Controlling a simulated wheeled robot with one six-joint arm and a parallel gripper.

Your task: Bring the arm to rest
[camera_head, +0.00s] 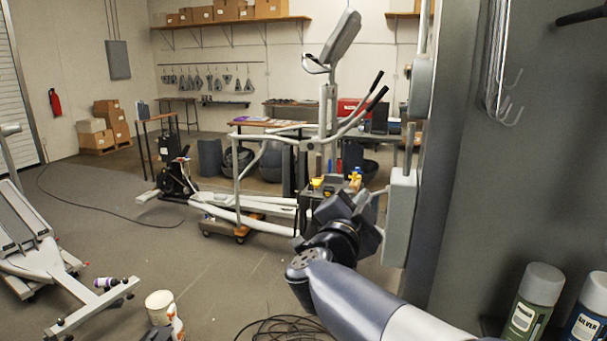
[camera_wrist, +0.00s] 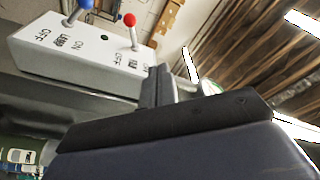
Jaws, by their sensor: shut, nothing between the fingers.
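My arm reaches in from the lower right of the head view, with its wrist bent up beside a grey wall box (camera_head: 401,205). My gripper (camera_head: 377,198) is partly hidden behind my wrist there. In the wrist view, my gripper (camera_wrist: 158,82) shows its fingers together, shut and empty. A pale switch box (camera_wrist: 85,52) is close beyond the fingers, with a blue-knobbed lever (camera_wrist: 84,6) and a red-knobbed lever (camera_wrist: 130,20). ON, OFF and LAMP labels show on it. I cannot tell whether the fingers touch the box.
A grey column (camera_head: 475,160) stands close on the right, with hooks and spray cans (camera_head: 533,300) beside it. An elliptical machine (camera_head: 325,120) stands beyond my arm. A white bucket (camera_head: 160,306) and coiled black cable (camera_head: 285,328) lie on the floor. Open floor shows at left centre.

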